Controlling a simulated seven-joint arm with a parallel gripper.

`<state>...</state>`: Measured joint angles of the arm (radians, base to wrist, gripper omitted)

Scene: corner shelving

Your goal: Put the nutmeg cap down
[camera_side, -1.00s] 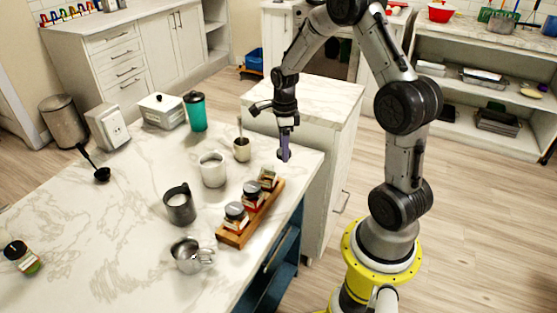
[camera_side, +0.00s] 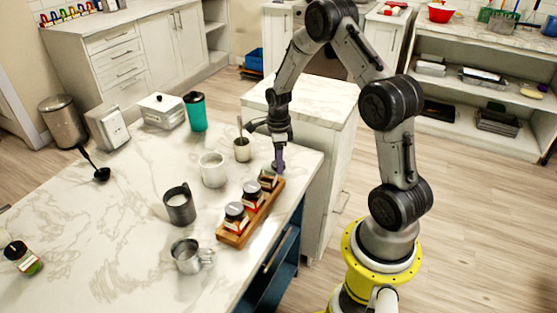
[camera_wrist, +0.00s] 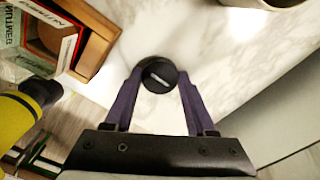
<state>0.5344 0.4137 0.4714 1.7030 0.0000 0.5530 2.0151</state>
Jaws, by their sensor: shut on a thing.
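The nutmeg cap (camera_wrist: 158,74) is a round black lid with a light mark on top. In the wrist view it sits between the purple fingertips of my gripper (camera_wrist: 157,80), which is shut on it. The cap is over the white marble counter, beside the end of the wooden rack (camera_wrist: 103,38); I cannot tell if it touches the counter. In the side view my gripper (camera_side: 279,167) points down by the far end of the rack (camera_side: 232,238), hiding the cap. The uncapped nutmeg jar (camera_wrist: 48,38), with brown contents, stands in the rack.
Two black-capped jars (camera_side: 253,190) (camera_side: 236,213) stand in the rack. A cup with a handle sticking out (camera_side: 242,151), a white mug (camera_side: 213,170), a dark pitcher (camera_side: 180,206) and a metal cup (camera_side: 187,256) stand nearby. The counter's right edge (camera_side: 312,170) is close to my gripper.

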